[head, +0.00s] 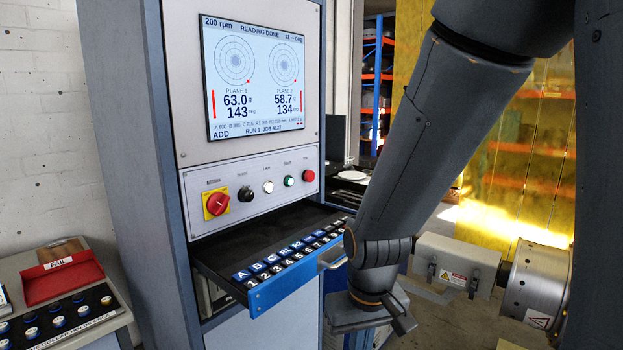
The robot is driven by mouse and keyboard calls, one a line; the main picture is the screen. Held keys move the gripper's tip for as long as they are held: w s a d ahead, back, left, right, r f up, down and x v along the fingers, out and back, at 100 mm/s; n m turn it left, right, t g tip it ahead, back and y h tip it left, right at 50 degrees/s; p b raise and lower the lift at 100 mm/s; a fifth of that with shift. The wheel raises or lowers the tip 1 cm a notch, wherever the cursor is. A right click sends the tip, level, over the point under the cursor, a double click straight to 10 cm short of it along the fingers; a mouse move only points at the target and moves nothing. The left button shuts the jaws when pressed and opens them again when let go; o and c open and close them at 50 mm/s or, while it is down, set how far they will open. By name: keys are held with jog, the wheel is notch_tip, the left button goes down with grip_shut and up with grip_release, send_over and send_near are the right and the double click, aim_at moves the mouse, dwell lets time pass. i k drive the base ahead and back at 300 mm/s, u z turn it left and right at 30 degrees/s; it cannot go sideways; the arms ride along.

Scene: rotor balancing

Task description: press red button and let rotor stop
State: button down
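The red button (309,176) is at the right end of the control panel's row, right of a green one (289,181). Nothing covers it. The screen (254,78) above reads 200 rpm, READING DONE, with 63.0 g at 143 deg for plane 1 and 58.7 g at 134 deg for plane 2. My gripper (388,314) hangs low, below and right of the panel, apart from the button; its finger opening does not show clearly. A metal cylinder with a warning label (535,285) shows behind my arm at right; I cannot tell whether it is the rotor.
An open drawer (290,283) of lettered and numbered pieces juts out below the panel, close to my wrist. A red rotary switch (216,203) is at the panel's left. A red FAIL tray (62,278) stands at lower left. A yellow translucent screen (500,160) is behind my arm.

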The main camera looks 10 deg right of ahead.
aim_at(310, 177)
jog(key=z, duration=2.95)
jog(key=k, duration=0.75)
jog(key=u, duration=1.8)
